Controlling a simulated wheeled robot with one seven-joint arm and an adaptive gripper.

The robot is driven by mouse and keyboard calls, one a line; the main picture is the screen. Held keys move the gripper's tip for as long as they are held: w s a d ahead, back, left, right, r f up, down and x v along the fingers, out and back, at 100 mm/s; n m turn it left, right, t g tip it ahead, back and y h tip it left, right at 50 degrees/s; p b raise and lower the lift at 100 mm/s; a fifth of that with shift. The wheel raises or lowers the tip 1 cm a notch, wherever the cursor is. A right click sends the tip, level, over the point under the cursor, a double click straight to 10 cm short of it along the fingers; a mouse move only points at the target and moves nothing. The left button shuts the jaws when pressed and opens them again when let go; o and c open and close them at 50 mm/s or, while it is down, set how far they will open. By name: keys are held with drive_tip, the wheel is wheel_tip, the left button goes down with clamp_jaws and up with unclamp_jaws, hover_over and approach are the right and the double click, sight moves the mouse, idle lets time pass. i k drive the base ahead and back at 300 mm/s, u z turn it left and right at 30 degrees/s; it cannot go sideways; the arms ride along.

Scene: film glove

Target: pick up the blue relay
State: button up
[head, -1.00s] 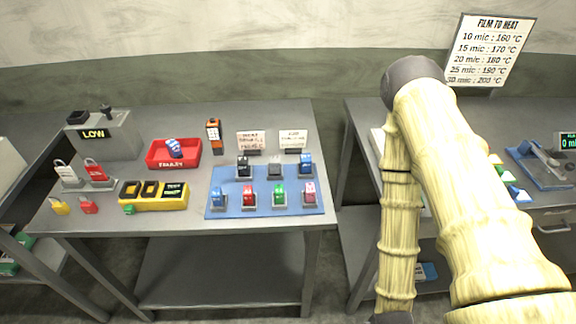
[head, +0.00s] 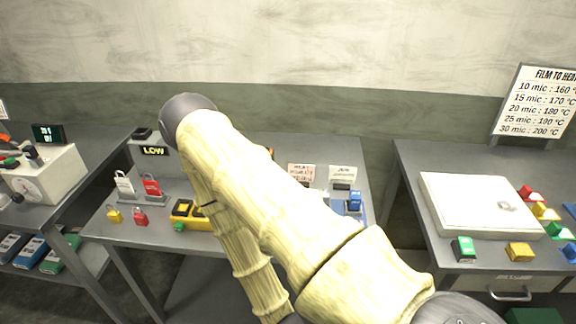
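A blue relay (head: 354,201) stands at the right back of the middle table, just right of my arm. A grey relay (head: 338,202) is partly visible beside it. My arm crosses the middle of the view and bends down toward the bottom edge. My gripper is out of view below the frame.
Two sign cards (head: 342,174) stand behind the relays. A yellow tester (head: 188,214) and padlocks (head: 151,187) are left. The right table holds a white plate (head: 480,205), coloured blocks (head: 519,252) and a heat chart (head: 538,102). A gap separates the tables.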

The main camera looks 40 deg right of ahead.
sight(355, 199)
drive_tip(key=u, duration=0.35)
drive_tip(key=k, duration=0.55)
drive_tip(key=z, duration=1.3)
